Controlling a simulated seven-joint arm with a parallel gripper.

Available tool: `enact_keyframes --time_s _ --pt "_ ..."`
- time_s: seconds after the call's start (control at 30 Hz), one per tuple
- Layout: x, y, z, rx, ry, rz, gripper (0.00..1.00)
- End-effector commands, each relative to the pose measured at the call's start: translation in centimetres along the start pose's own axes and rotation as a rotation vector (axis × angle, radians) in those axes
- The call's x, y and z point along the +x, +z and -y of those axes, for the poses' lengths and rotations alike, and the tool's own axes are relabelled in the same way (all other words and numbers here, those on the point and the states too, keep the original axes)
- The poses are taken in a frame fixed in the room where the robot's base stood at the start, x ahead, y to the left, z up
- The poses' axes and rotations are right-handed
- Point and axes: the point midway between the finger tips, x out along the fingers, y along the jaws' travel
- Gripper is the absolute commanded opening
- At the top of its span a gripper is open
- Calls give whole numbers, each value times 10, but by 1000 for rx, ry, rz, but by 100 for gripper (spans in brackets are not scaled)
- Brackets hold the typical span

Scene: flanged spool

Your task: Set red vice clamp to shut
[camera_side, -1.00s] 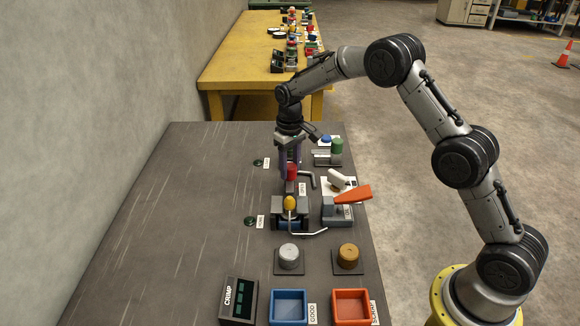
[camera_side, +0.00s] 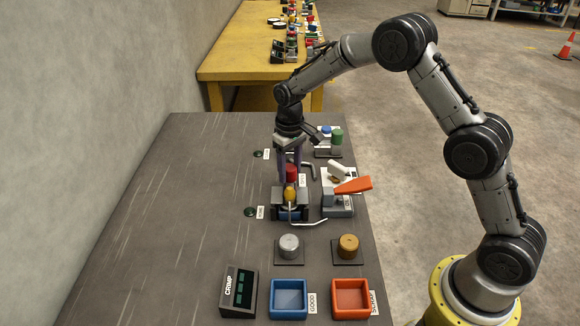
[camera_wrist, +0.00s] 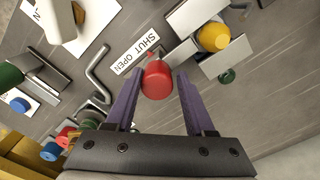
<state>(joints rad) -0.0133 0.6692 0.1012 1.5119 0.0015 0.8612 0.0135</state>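The red knob of the vice clamp (camera_side: 291,171) stands close behind the yellow knob (camera_side: 290,191) in the side view. In the wrist view the red knob (camera_wrist: 157,80) is beside the SHUT end of the SHUT/OPEN label (camera_wrist: 137,53). My gripper (camera_wrist: 158,78) is open, with a purple finger on each side of the red knob and a small gap at each side. In the side view my gripper (camera_side: 290,168) points down at the knob. The clamp's jaws are partly hidden, so I cannot tell whether they touch.
An orange-handled tool (camera_side: 352,186) stands right of the clamp. A bent grey handle (camera_wrist: 97,72) is near the fingers. Silver (camera_side: 289,243) and brass (camera_side: 348,243) cylinders, a blue bin (camera_side: 290,313) and an orange bin (camera_side: 350,313) are nearer the camera. The table's left is clear.

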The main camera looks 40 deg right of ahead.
Motion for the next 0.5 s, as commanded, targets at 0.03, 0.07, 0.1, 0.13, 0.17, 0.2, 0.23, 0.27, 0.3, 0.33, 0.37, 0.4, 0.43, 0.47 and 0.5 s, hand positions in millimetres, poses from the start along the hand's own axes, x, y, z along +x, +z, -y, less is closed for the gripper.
enact_keyframes --time_s 0.03,0.07,0.1,0.13,0.17,0.2,0.23,0.27,0.3,0.33,0.37,0.4,0.43,0.47,0.5 --pt "0 1 2 -2 -2 3 60" --pt "0 1 2 -2 -2 2 66" --pt "0 1 2 -2 -1 2 73" --pt "0 1 2 -2 -1 2 76" --pt "0 0 1 -2 -1 1 76" --pt "0 0 1 -2 -1 1 76" --pt "0 0 1 -2 0 1 76" --pt "0 0 1 -2 0 0 76" --pt "0 0 0 -2 0 0 76" --pt "0 0 0 -1 0 0 76" --pt "0 0 0 -1 0 0 76" --pt "0 0 0 -1 0 -1 76" --pt "0 0 0 -1 0 -1 76" --pt "-2 0 0 -1 1 -2 76" --pt "-4 -1 0 -1 1 -3 76"
